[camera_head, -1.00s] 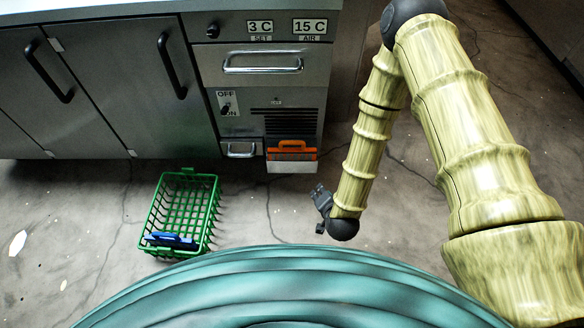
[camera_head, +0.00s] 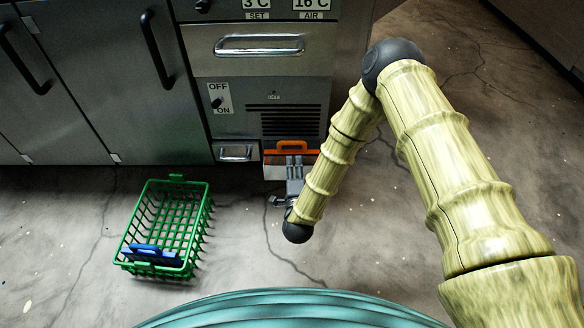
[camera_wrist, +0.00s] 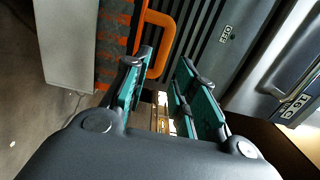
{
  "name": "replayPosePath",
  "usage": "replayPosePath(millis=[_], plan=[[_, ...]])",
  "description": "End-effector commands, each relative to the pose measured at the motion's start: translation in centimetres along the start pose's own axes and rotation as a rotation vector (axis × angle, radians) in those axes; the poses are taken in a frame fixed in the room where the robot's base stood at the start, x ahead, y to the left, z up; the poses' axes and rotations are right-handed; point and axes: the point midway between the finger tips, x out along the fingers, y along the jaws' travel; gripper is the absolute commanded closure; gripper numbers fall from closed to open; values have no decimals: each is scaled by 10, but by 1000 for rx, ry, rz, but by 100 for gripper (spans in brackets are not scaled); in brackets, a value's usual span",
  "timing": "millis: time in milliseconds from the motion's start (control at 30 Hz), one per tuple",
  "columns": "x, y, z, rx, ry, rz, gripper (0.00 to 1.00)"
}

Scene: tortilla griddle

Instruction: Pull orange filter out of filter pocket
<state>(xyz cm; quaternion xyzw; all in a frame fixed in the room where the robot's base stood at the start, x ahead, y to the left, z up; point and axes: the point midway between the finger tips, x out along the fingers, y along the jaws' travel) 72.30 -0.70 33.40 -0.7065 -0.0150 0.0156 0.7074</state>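The orange filter (camera_head: 291,152) sits in the filter pocket (camera_head: 274,172), low on the front of the steel cabinet. My gripper (camera_head: 294,163) is right in front of it and hides part of it. In the wrist view, the filter's orange loop handle (camera_wrist: 168,45) shows at the fingertips, and its slotted orange-and-dark body (camera_wrist: 112,45) lies to the left. My gripper (camera_wrist: 168,62) is open there, with a clear gap between its teal-padded fingers. The handle's near end shows close to the left fingertip; I cannot tell whether they touch.
A green basket (camera_head: 205,190) stands on the floor at left, with a blue-handled item (camera_head: 150,254) inside. Above the pocket are a vent grille (camera_head: 290,122), an OFF/ON switch (camera_head: 217,102) and a drawer handle (camera_head: 259,46). Floor between basket and gripper is clear.

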Motion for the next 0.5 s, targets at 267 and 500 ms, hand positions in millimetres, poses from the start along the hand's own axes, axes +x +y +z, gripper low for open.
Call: replayPosePath(millis=[267,500], plan=[[38,0,0,0,1,-5,73],[53,0,0,0,0,-2,73]])
